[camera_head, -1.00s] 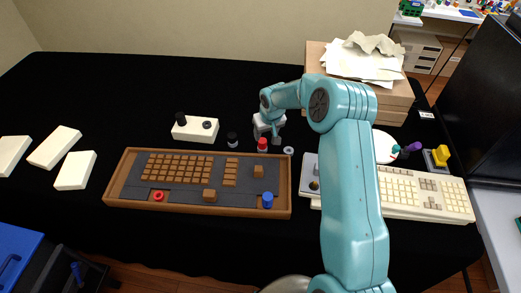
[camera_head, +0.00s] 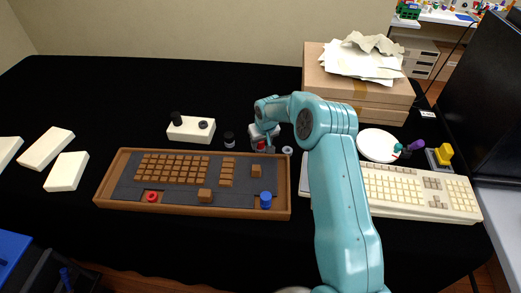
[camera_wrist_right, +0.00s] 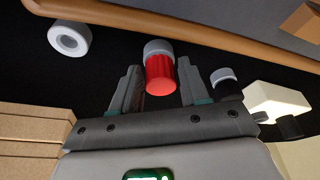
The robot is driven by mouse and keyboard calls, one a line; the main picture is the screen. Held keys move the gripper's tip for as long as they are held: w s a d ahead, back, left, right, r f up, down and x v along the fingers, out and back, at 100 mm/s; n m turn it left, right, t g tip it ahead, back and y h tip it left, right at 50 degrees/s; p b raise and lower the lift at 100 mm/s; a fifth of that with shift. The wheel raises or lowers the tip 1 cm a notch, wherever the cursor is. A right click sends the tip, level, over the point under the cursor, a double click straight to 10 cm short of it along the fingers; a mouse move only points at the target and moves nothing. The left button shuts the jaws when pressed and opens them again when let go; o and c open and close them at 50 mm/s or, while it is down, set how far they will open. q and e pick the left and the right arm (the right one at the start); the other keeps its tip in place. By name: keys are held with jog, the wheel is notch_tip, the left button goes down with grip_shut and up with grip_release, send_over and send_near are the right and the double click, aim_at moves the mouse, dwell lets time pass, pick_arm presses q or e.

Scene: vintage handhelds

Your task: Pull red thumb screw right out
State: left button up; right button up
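The red thumb screw (camera_head: 261,147) stands on the black table just behind the brown-framed keyboard tray, partly covered by my right gripper in the head view. In the right wrist view the red thumb screw (camera_wrist_right: 160,76) has a ribbed red body and a grey end. My right gripper (camera_head: 264,139) is over it. In the right wrist view the right gripper's (camera_wrist_right: 158,68) two dark fingers are spread, one on each side of the screw, with a narrow dark gap at each side. My left gripper is not in view.
The brown-framed keyboard tray (camera_head: 99,190) lies in front. A dark capped cylinder (camera_head: 229,140) and a white ring (camera_head: 287,151) flank the screw. A white block with black knobs (camera_head: 191,130) is left, a beige keyboard (camera_head: 420,195) right, and a cardboard box (camera_head: 375,113) behind.

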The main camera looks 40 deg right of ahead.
jog(key=shift+f, duration=0.1)
grip_shut()
jog(key=shift+r, duration=0.85)
dwell(0.3)
jog(key=shift+r+p, duration=1.2)
jog(key=shift+r, duration=1.1)
jog(key=shift+w, duration=0.1)
